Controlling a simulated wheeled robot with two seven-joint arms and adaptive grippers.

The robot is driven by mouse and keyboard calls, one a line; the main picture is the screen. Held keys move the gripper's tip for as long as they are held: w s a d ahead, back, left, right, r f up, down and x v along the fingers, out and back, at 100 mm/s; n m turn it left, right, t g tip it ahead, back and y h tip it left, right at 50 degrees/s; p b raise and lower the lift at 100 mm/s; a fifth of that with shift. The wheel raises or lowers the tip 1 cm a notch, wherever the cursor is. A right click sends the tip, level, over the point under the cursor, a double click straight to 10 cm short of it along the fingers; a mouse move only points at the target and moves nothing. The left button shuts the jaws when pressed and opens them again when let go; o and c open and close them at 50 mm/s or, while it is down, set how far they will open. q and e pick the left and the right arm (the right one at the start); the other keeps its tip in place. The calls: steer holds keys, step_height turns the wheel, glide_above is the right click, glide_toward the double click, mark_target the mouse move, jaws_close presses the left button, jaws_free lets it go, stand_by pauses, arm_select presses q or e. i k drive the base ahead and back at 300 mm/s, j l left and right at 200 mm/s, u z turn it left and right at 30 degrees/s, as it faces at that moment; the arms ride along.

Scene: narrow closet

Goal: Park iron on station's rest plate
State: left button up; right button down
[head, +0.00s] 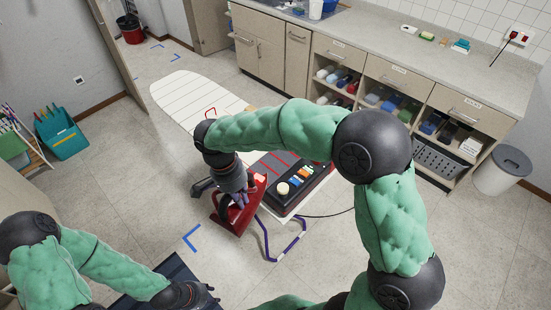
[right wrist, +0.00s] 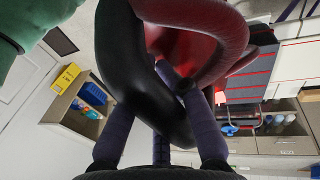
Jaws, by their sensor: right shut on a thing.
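The red iron (head: 252,204) hangs in my right gripper (head: 238,194), tilted, in front of the left end of the station. In the right wrist view the fingers (right wrist: 165,120) close around its dark handle (right wrist: 150,90), and its red body (right wrist: 190,50) fills the upper middle. The station (head: 313,182) has a dark panel with a pale knob and coloured buttons. Its dark rest plate with red lines (head: 272,163) lies behind the panel, partly hidden by my right forearm; the iron is apart from it. My left gripper (head: 208,295) is low in the head view, away from the station; its fingers are unclear.
The white ironing board (head: 190,100) extends behind the station. A cable (head: 330,214) runs right over the floor. A counter with bins (head: 385,98) lines the back, with a grey trash can (head: 502,170) at right. Floor between is open.

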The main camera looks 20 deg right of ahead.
mark_target(261, 163)
steer(key=i+l, duration=0.15)
steer(key=i, duration=0.3)
steer(key=i+l, duration=0.15)
steer(key=i, duration=0.3)
